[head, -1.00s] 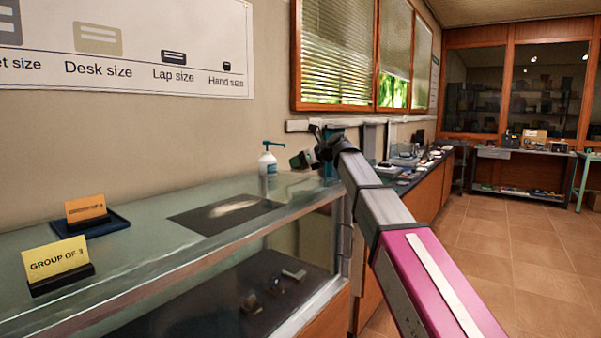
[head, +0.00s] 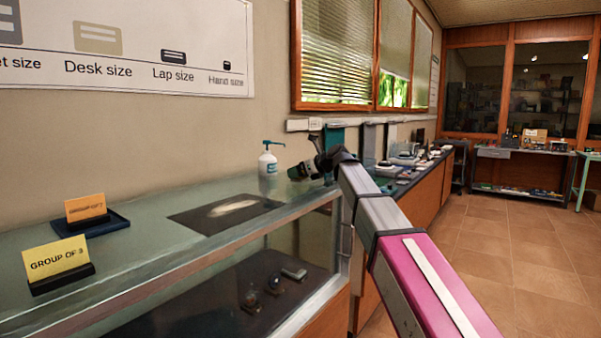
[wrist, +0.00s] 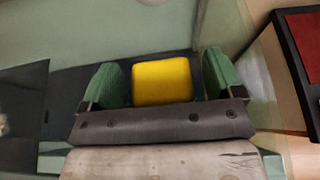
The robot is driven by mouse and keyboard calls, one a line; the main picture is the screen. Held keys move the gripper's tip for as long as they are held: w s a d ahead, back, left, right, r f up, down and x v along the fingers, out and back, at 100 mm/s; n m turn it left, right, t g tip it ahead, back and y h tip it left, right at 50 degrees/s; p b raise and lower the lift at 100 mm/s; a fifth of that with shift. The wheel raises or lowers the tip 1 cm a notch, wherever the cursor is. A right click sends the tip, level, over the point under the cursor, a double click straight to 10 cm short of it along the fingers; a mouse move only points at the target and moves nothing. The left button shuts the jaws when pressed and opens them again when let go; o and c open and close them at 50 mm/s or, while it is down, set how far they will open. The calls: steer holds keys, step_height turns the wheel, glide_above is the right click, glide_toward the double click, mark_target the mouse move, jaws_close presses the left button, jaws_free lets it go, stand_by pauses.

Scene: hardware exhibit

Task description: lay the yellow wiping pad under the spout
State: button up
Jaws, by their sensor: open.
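The yellow wiping pad (wrist: 162,80) shows in the wrist view, framed between the two green fingers of my gripper (wrist: 161,79). My gripper is open, with a gap on each side of the pad; I cannot tell how far above the pad the fingertips are. In the head view my gripper (head: 302,172) is low over the far right end of the glass counter, and the pad cannot be made out there. The spout (head: 277,143) tops a white and blue pump bottle (head: 268,164), which stands on the counter near the wall, left of my gripper.
The glass display counter (head: 150,220) carries a dark mat (head: 190,220), a blue tray (head: 112,224) with an orange sign (head: 86,207), and a yellow sign (head: 57,262). A further counter (head: 425,190) with several devices continues beyond my arm.

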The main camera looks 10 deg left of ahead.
steer(key=shift+r, duration=0.1)
steer(key=v, duration=1.2)
steer(key=shift+r, duration=0.1)
